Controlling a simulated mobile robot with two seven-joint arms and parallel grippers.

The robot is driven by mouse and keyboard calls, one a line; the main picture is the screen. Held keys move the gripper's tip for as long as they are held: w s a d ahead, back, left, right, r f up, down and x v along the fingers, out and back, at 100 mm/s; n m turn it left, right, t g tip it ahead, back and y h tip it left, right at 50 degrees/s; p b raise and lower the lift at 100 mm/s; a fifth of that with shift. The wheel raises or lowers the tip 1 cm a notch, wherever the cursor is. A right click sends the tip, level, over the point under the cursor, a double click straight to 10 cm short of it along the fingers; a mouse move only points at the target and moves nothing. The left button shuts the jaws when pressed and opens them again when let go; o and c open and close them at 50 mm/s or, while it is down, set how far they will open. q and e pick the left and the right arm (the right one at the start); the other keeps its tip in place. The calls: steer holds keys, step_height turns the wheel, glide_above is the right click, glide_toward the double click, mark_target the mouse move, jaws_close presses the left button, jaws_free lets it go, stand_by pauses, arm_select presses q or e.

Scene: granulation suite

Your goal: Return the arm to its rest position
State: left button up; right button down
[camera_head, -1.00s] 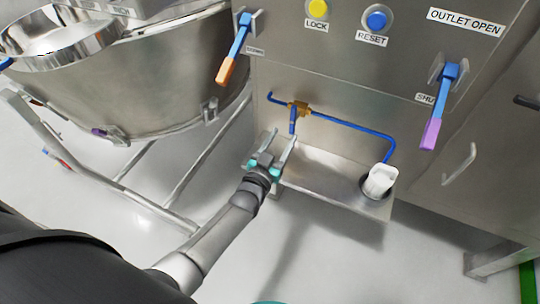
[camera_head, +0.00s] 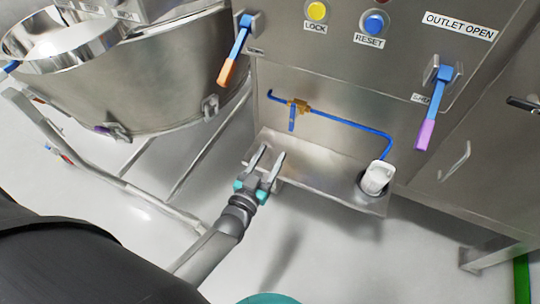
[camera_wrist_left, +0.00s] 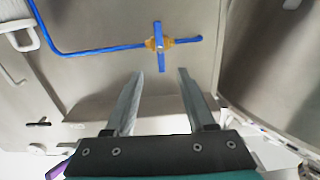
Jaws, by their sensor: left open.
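My left gripper (camera_head: 266,158) is open and empty in the head view, at the near left edge of a steel shelf (camera_head: 318,178). In the left wrist view its two fingers (camera_wrist_left: 160,75) stand apart with nothing between them. Beyond them is a brass valve (camera_head: 299,105) with a blue handle on a blue pipe (camera_head: 345,122); the valve also shows in the left wrist view (camera_wrist_left: 152,43). The fingers are clear of the valve handle. My right gripper is not in view.
A white container (camera_head: 377,177) sits at the shelf's right end. Levers with an orange grip (camera_head: 227,72) and a purple grip (camera_head: 426,134) stick out from the steel panel. A large steel bowl (camera_head: 160,75) on a frame stands left. Floor below the shelf is clear.

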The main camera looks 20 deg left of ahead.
arm_select(q)
steer(key=s+f+m+g, duration=0.1)
steer(key=s+f+g, duration=0.35)
steer(key=f, duration=0.45)
steer(key=s+f+g, duration=0.3)
steer(key=s+f, duration=0.3)
steer(key=f, duration=0.2)
steer(key=s+a+f+g, duration=0.2)
steer(key=s+f, duration=0.2)
steer(key=s, duration=0.3)
steer(key=s+a+f+g+p, duration=0.1)
steer(key=s+a+f+g, duration=0.1)
steer(key=s, duration=0.5)
steer(key=s+a+f+g+y, duration=0.1)
steer(key=s+a+f+g, duration=0.1)
steer(key=s+f+g, duration=0.2)
steer(key=s+f, duration=0.2)
steer(key=s, duration=0.2)
steer(key=shift+f+m+p, duration=0.25)
steer(key=shift+m+p, duration=0.05)
steer(key=shift+m, duration=0.1)
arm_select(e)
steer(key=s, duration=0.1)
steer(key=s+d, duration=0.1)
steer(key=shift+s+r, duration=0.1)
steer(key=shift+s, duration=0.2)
arm_select(q)
steer(key=shift+w, duration=0.1)
